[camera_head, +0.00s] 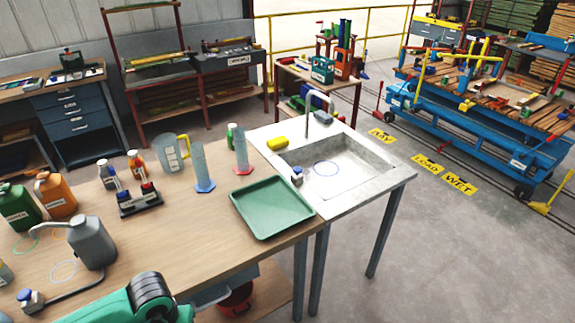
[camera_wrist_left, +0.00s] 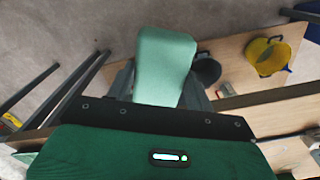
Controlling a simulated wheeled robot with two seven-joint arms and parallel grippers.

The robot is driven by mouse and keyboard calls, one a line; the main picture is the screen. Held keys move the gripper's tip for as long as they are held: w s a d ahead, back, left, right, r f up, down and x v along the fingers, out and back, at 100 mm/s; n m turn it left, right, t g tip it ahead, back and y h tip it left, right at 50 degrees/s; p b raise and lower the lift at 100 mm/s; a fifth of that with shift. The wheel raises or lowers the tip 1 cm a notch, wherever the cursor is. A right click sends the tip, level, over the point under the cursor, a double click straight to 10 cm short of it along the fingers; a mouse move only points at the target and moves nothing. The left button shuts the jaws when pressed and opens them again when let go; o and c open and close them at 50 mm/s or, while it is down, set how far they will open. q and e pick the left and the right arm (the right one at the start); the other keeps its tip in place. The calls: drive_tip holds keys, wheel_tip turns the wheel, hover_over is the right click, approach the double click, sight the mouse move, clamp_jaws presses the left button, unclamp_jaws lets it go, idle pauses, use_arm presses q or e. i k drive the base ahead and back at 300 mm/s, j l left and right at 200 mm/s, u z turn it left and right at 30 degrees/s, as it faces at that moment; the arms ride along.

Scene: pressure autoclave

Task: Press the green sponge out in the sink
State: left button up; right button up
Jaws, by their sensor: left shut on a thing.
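The sink (camera_head: 335,168) is a pale grey basin in a bench to the right of the wooden table in the head view. Its basin looks empty apart from a thin light ring on its floor. A pale green block, the green sponge (camera_wrist_left: 164,55), shows in the left wrist view. My left gripper (camera_wrist_left: 158,88) is shut on it, with dark fingers at its two sides. The sponge is over floor and a wooden shelf in that view, not over the sink. Neither the left gripper nor the green sponge shows in the head view. My right gripper is not in view.
A green tray (camera_head: 272,208) lies beside the sink. Cylinders, bottles and a grey can (camera_head: 92,242) stand on the table. A yellow bucket (camera_wrist_left: 267,57) shows in the wrist view.

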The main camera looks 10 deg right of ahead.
sight(326, 168)
drive_tip(key=z, duration=1.4)
drive_tip(key=i+z, duration=0.7)
drive_tip(key=i, duration=0.2)
drive_tip(key=i+u, duration=0.3)
drive_tip(key=i, duration=0.3)
drive_tip(key=i+u, duration=0.35)
drive_tip(key=i, duration=0.25)
drive_tip(key=i+j+u, duration=0.1)
drive_tip(key=u, duration=0.4)
drive_tip(key=i+u, duration=0.3)
drive_tip(key=u, duration=0.15)
drive_tip(key=i+u, duration=0.25)
drive_tip(key=u, duration=0.25)
drive_tip(key=i+u, duration=0.3)
drive_tip(key=k, duration=0.05)
